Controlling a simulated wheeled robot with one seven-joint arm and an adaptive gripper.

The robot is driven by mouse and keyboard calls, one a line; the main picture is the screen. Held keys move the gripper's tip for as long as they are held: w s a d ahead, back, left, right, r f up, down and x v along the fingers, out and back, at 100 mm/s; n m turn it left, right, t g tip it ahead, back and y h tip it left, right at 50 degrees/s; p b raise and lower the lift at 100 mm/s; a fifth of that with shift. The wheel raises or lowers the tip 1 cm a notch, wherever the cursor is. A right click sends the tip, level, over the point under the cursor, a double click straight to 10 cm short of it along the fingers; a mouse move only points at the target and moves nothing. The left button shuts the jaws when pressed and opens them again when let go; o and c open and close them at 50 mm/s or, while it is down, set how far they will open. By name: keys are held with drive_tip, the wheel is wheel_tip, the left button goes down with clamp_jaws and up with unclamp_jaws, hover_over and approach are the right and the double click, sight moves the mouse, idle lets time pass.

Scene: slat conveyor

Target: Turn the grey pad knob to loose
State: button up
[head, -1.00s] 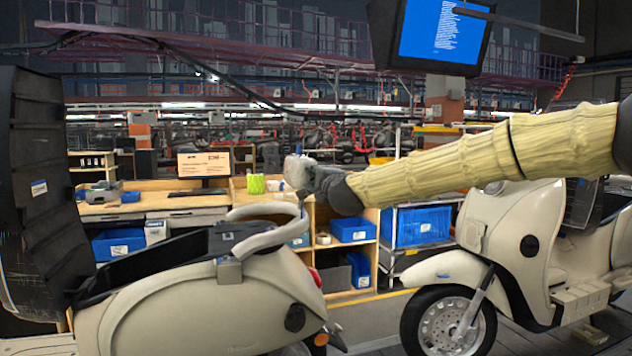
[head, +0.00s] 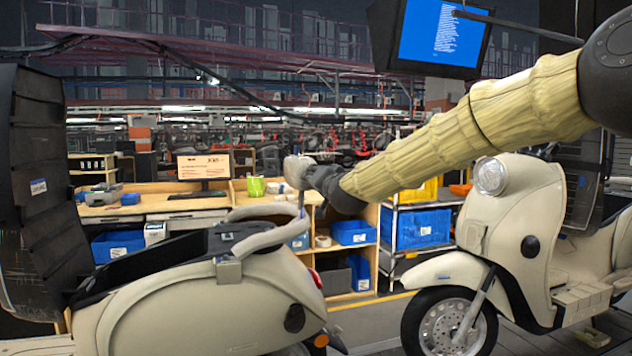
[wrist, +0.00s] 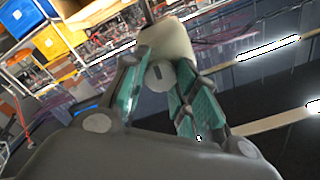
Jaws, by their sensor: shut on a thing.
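My gripper (head: 299,172) is at the left end of my arm, above the tail of the near cream scooter (head: 190,310). In the wrist view its two green-padded fingers (wrist: 160,92) close around a small grey round piece (wrist: 158,76), which I take to be the grey pad knob. A pale part (wrist: 168,45) with a dark rod lies just beyond it. In the head view a thin dark rod (head: 301,198) stands below the gripper, by the curved grey grab rail (head: 270,238). The knob's markings and turned position cannot be read.
A second cream scooter (head: 525,225) stands at right. Behind are a wooden workbench (head: 150,210) and blue bins (head: 423,229).

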drive_tip(key=shift+f+n+b, duration=0.1)
drive_tip(key=shift+n+b, duration=0.85)
drive_tip(key=shift+n, duration=4.15)
drive_tip(key=shift+c, duration=0.2)
drive_tip(key=shift+o, duration=0.2)
